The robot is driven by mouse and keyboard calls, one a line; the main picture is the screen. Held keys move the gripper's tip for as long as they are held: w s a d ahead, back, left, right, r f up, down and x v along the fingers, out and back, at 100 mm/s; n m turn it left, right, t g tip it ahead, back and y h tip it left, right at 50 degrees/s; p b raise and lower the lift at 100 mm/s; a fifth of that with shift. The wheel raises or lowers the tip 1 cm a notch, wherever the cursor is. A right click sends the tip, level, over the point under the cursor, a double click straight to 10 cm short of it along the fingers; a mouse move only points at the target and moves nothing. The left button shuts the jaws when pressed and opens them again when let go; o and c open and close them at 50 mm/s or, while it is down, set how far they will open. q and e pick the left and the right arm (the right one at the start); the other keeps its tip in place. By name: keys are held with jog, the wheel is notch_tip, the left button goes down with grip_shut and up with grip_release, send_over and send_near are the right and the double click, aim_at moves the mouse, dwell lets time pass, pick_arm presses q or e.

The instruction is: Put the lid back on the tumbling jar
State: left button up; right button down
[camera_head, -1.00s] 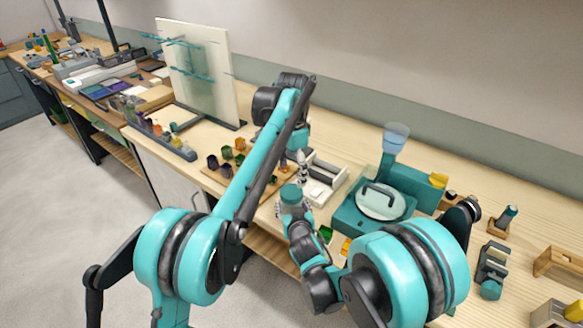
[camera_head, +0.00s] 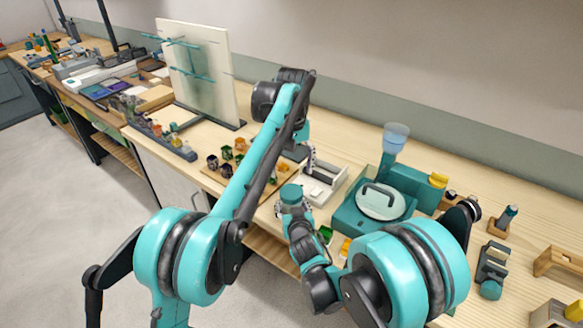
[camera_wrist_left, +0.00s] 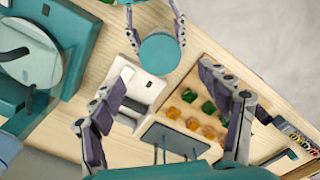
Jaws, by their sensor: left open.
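My left gripper (camera_head: 310,158) is open above the bench, near the white tray-like device; its two spread fingers also show in the left wrist view (camera_wrist_left: 168,115) with nothing between them. My right gripper (camera_wrist_left: 157,36) has its fingers on both sides of a teal, flat-topped round piece (camera_wrist_left: 160,53), which shows in the head view (camera_head: 291,193) as a short cylinder at the bench's front edge. I cannot tell whether this piece is the tumbling jar or its lid. No separate lid can be made out.
A white device (camera_head: 322,184) stands between the grippers. A wooden tray (camera_wrist_left: 200,95) of coloured glass pieces lies beside it. A teal machine with a pale disc (camera_head: 381,201) stands to the right. An upright panel (camera_head: 196,72) stands at the back left.

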aim_at(291, 191)
pick_arm(q)
jog(key=shift+f, duration=4)
jog(key=c, duration=1.2)
jog(key=o, duration=1.3)
jog(key=shift+o, duration=0.2)
notch_tip(291, 191, up, 12)
